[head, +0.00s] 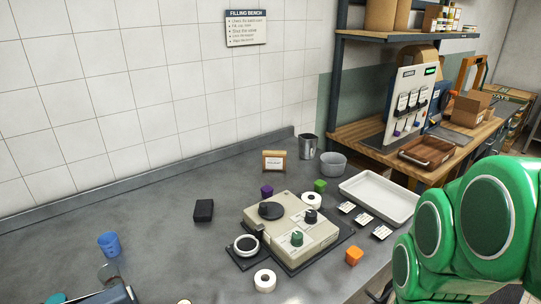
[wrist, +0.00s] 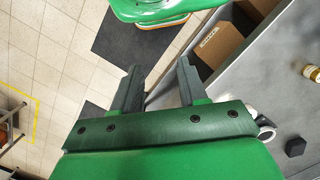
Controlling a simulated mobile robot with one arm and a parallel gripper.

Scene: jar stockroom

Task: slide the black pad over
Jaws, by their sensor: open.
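A black round pad (head: 271,210) sits on top of a beige machine (head: 318,236) on the grey bench. A separate black block (head: 204,210) lies on the bench left of the machine. A dark block (wrist: 295,147) also shows at the right of the wrist view; I cannot tell if it is the same one. My gripper (wrist: 160,64) is open and empty, over the floor beside a bench edge. It is out of the head view.
The machine has a green knob (head: 297,238) and a dark knob (head: 310,216). Around it are an orange cube (head: 354,256), white rolls (head: 264,281), label cards and a white tray (head: 379,199). A blue cup (head: 109,244) stands left. The left bench is mostly clear.

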